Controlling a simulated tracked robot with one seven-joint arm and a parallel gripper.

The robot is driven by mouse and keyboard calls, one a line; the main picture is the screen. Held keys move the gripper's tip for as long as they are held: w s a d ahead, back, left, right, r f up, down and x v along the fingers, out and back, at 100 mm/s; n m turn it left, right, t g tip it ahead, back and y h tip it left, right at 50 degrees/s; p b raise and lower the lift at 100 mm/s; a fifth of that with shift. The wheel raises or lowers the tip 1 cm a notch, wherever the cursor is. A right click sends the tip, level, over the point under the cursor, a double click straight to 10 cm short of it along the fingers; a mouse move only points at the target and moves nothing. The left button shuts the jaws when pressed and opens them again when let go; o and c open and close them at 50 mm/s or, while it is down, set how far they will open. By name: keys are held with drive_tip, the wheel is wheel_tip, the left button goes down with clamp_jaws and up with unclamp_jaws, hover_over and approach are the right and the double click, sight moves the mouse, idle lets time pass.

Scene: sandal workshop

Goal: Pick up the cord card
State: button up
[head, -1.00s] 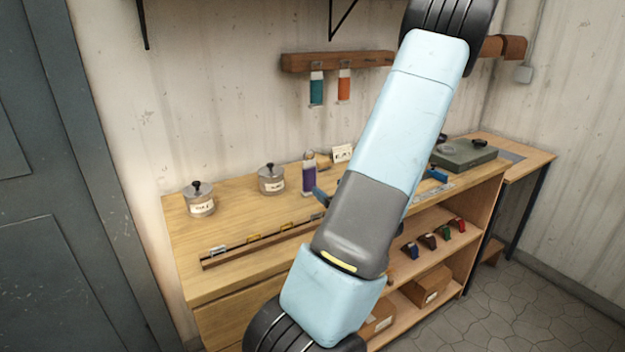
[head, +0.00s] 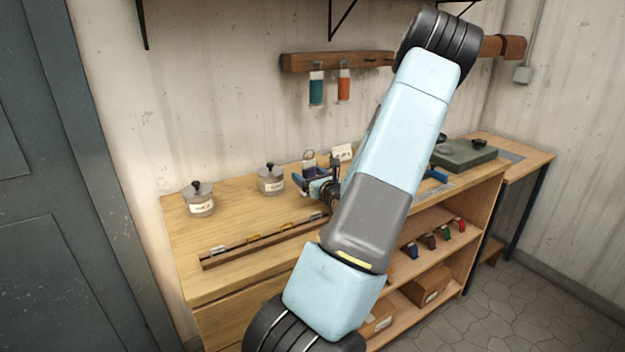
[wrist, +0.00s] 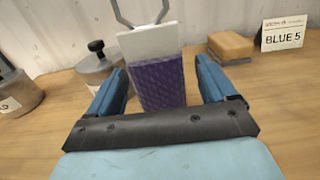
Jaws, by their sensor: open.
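The cord card (wrist: 160,82) is wound with purple cord. It has a white top and a metal hook or ring above, and it stands upright on the wooden bench. In the wrist view it shows between the two blue fingers of my open gripper (wrist: 161,68), with a gap on each side. How far it reaches in between them is hard to tell. In the head view my gripper (head: 311,179) hides most of the card, and only its pale top (head: 309,162) and ring show.
A label card reading BLUE 5 (wrist: 284,33) and a tan block (wrist: 231,46) stand right of the card. Lidded jars (head: 271,179) (head: 199,199) stand to the left. A teal card (head: 316,89) and an orange card (head: 344,85) hang on the wall rail. A long strip (head: 262,241) lies in front.

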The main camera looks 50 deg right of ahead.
drive_tip(key=shift+x, duration=0.8)
drive_tip(key=c, duration=1.1)
